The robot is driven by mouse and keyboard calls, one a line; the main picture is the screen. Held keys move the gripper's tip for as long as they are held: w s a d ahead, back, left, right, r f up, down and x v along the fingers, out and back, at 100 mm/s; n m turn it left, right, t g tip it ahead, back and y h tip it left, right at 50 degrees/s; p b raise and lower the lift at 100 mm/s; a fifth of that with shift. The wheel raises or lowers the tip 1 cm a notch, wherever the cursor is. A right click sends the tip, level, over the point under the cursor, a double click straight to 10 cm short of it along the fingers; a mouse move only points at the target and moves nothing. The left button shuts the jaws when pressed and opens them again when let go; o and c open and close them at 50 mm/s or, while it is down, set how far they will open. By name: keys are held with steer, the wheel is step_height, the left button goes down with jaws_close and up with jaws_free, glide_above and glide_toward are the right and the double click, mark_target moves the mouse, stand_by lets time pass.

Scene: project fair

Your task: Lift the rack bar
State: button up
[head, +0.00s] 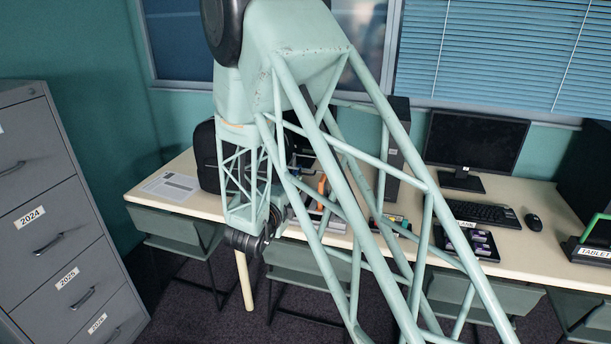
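My pale green lattice arm fills the middle of the head view and covers part of the desk. Its forearm hangs down to a dark wrist joint in front of the desk's front edge. I cannot make out my gripper's fingers. Behind the arm, a light grey item with an orange part (322,186) stands on the desk (518,254), mostly hidden by the lattice. I cannot tell whether it includes the rack bar, and no rack bar is clearly visible elsewhere.
A black bag (206,155) and a paper sheet (171,186) are at the desk's left. A monitor (474,142), keyboard (482,213), mouse (533,222) and dark tray (466,248) are at the right. A grey filing cabinet (62,215) stands at far left. Stools (178,232) are under the desk.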

steer(key=shift+b+x, duration=1)
steer(key=shift+x, duration=5.85)
steer(key=shift+r, duration=0.1)
steer(key=shift+c, duration=0.2)
jaws_close()
